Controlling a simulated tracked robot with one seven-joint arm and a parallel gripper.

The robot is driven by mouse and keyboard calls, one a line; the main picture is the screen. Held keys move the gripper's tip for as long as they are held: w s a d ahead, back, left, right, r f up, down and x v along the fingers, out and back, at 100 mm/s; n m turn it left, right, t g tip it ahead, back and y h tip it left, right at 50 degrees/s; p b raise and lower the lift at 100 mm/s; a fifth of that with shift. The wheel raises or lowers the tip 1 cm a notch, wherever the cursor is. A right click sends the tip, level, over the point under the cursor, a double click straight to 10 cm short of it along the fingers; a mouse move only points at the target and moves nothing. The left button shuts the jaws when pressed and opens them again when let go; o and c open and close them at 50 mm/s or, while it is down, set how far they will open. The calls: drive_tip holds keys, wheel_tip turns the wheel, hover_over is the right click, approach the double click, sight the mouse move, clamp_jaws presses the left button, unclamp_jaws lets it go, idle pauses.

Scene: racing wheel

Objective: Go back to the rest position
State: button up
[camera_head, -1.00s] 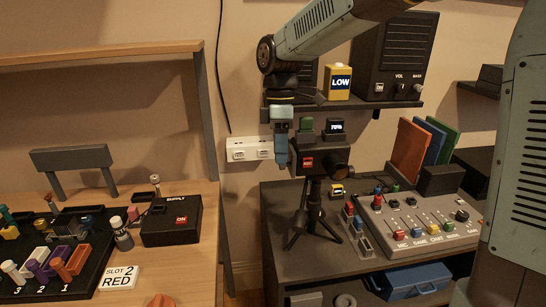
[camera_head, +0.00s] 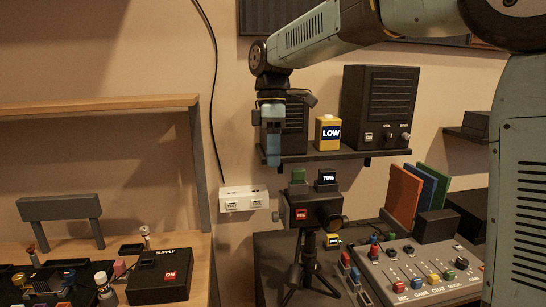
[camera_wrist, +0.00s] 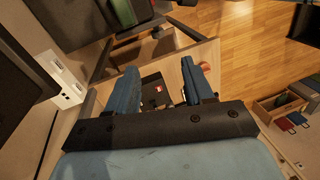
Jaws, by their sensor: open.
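My gripper (camera_head: 272,148) hangs from my arm with its blue fingers pointing down, in front of the left speaker and the wall shelf. It is above and to the right of the white wall outlet. In the wrist view my gripper (camera_wrist: 164,85) shows two blue fingers spread apart, with nothing held between them. A black box with a red label (camera_wrist: 154,87) shows beyond the gap, well away from the fingers.
A shelf (camera_head: 345,153) holds speakers (camera_head: 382,107) and a yellow LOW box (camera_head: 328,132). Below stand a camera on a tripod (camera_head: 312,212) and a mixer (camera_head: 425,272). A wooden desk with a black SUPPLY box (camera_head: 160,275) is at left. The wall outlet (camera_head: 243,199) is nearby.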

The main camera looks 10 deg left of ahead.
drive_tip(key=s+d+m+t, duration=0.2)
drive_tip(key=s+d+m, duration=0.3)
drive_tip(key=d, duration=0.4)
drive_tip(key=s+d+m+t, duration=0.3)
drive_tip(key=d+m, duration=0.3)
drive_tip(key=d, duration=0.4)
drive_tip(key=s+d+f+m+t, duration=0.3)
drive_tip(key=s+d+f+m, duration=0.2)
drive_tip(key=s+d+m, duration=0.4)
drive_tip(key=shift+s+d+f, duration=0.4)
drive_tip(key=shift+s+d, duration=0.05)
drive_tip(key=shift+d, duration=0.65)
